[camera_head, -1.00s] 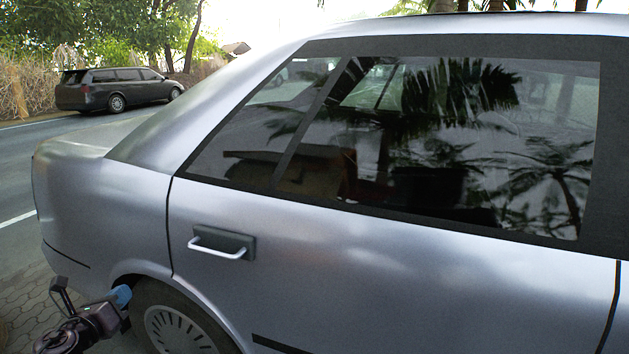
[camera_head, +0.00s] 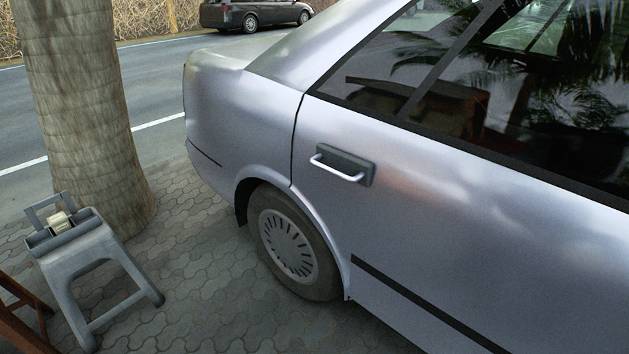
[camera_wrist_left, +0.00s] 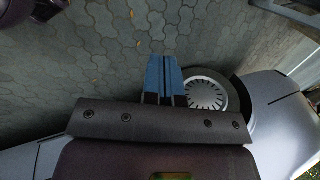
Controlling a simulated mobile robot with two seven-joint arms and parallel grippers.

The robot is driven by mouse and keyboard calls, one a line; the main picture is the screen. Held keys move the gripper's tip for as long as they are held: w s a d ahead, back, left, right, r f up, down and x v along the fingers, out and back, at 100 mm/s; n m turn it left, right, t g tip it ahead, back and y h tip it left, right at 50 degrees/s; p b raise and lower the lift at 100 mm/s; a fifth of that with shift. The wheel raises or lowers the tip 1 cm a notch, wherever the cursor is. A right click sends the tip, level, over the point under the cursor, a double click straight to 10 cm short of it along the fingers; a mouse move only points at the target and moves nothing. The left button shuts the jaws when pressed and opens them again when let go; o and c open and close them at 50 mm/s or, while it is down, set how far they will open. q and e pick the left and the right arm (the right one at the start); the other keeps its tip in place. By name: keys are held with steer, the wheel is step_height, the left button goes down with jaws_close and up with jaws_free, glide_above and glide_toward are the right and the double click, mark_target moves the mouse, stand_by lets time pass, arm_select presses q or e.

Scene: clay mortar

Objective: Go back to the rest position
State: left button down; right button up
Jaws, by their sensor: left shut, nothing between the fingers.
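My left gripper (camera_wrist_left: 165,82) shows in the left wrist view with its blue fingers together and nothing between them. It hangs over the paving, and the car's rear wheel (camera_wrist_left: 206,94) appears just to the right of the fingers in that view. No gripper shows in the head view. My right gripper is in neither view. The silver car (camera_head: 440,235) fills the right of the head view, its rear door closed, with a pale bar handle (camera_head: 338,170).
A grey stool (camera_head: 85,249) with a small tray (camera_head: 62,233) on top stands at the lower left, near a palm trunk (camera_head: 80,110). Brown wooden legs (camera_head: 22,300) show at the left edge. Paving (camera_head: 205,265) between stool and car is clear. A dark car (camera_head: 255,14) stands across the road.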

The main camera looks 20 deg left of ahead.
arm_select(q)
steer(key=s+d+r+n+g+h, duration=0.1)
steer(key=s+d+r+n+g, duration=0.15)
steer(key=s, duration=0.45)
steer(key=s+d+r+n+g+h, duration=0.2)
steer(key=s+d+r+n, duration=0.15)
steer(key=s, duration=0.25)
steer(key=w+d+m+t+h, duration=0.1)
steer(key=w+m+t, duration=0.2)
steer(key=w+t, duration=1.2)
steer(key=w+r+n+g+p, duration=0.1)
steer(key=w+r+p, duration=0.2)
steer(key=r+p, duration=0.7)
steer(key=p, duration=0.5)
steer(key=shift+a+r+n, duration=0.3)
steer(key=shift+a+n, duration=0.05)
steer(key=shift+n, duration=0.05)
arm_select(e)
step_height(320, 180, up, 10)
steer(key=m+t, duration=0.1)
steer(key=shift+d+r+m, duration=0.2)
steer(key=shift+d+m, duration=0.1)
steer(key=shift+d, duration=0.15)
arm_select(q)
steer(key=shift+w, duration=0.1)
